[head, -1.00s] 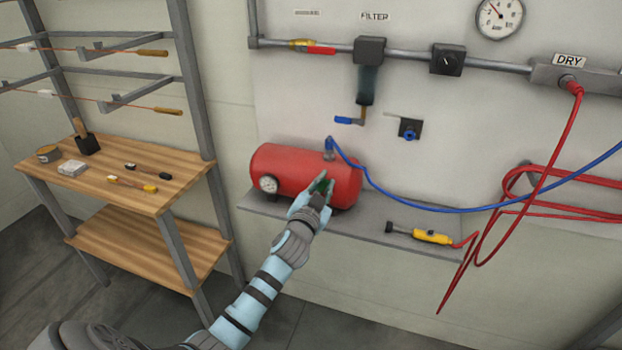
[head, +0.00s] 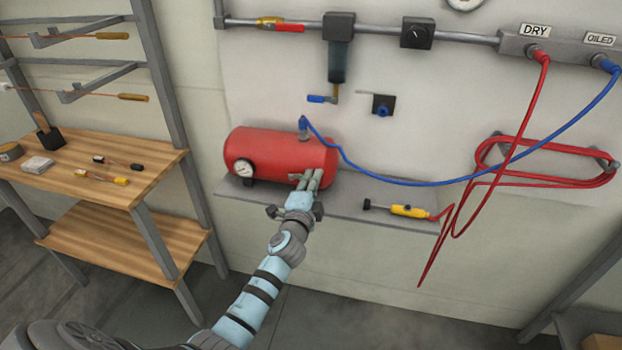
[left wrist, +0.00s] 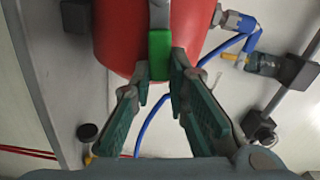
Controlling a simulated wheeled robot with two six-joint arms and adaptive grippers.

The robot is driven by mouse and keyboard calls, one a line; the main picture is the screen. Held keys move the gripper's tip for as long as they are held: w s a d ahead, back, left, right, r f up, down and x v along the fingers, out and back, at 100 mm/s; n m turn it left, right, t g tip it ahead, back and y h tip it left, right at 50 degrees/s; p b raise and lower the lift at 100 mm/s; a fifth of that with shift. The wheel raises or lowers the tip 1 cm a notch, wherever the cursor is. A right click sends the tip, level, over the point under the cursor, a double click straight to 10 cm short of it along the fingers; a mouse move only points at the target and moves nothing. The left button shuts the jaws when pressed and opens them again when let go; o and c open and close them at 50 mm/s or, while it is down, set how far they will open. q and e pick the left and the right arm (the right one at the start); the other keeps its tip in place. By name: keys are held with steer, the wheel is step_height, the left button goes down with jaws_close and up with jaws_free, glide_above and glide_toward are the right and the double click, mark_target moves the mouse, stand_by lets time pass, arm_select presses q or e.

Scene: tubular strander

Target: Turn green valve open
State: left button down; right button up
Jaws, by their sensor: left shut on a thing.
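The red tank (head: 275,155) lies on a grey wall shelf, with a pressure gauge (head: 243,168) at its left end. The green valve handle (left wrist: 160,54) shows in the left wrist view, on a grey stem against the red tank. My left gripper (left wrist: 160,80) has its fingers on both sides of the handle's near end and is shut on it. In the head view my left gripper (head: 310,178) is at the tank's right front and hides the green valve. My right gripper is not in view.
A blue hose (head: 400,183) runs from the tank's top to the wall manifold. A yellow-handled tool (head: 408,211) with a red hose lies on the shelf (head: 345,200) to the right. A wooden workbench (head: 110,160) stands at the left.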

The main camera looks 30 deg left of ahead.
arm_select(q)
steer(key=shift+f+m, duration=0.65)
steer(key=shift+m, duration=0.45)
steer(key=c, duration=1.5)
jaws_free()
steer(key=shift+c, duration=0.2)
steer(key=v, duration=1.2)
